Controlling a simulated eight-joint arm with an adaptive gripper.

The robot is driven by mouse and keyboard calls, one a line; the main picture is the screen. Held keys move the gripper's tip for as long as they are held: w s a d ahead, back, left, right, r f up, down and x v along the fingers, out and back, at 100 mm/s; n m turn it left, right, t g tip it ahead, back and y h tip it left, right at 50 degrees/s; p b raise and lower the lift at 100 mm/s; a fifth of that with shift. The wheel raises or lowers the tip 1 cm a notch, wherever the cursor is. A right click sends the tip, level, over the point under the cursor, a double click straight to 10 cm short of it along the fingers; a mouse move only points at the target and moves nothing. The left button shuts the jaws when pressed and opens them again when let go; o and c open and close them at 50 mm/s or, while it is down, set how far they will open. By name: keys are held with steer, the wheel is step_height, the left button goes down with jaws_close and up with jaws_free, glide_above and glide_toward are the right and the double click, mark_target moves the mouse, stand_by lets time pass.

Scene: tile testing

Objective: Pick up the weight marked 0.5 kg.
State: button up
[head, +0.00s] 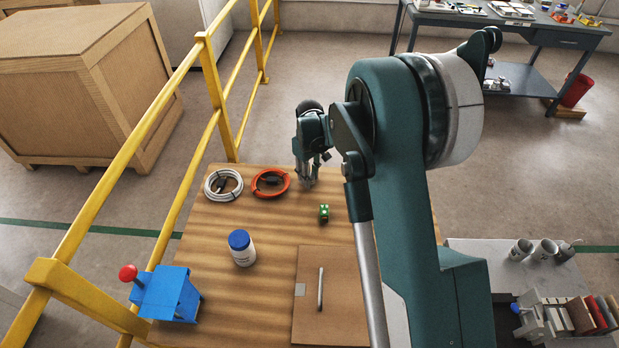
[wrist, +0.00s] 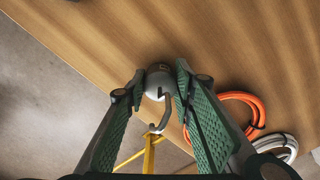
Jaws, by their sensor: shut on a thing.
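A small grey rounded weight (wrist: 156,83) with a hooked metal top shows in the wrist view, between the fingertips of my gripper (wrist: 161,77). The fingers are shut on it, one on each side. A dark mark shows on its far face, but I cannot read it. In the head view, my gripper (head: 309,180) is at the far edge of the wooden table (head: 215,262), right of the orange cable coil. I cannot make out the weight there, and I cannot tell whether it touches the table.
A white cable coil (head: 224,185) and an orange coil (head: 271,183) lie left of my gripper. A green object (head: 324,213), a blue-lidded jar (head: 241,247), a clipboard-like board (head: 335,300) and a blue box with a red knob (head: 168,294) are nearer. A yellow railing (head: 150,110) runs left.

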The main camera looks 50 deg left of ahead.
steer(key=shift+r+p, duration=0.9)
steer(key=shift+r, duration=4.05)
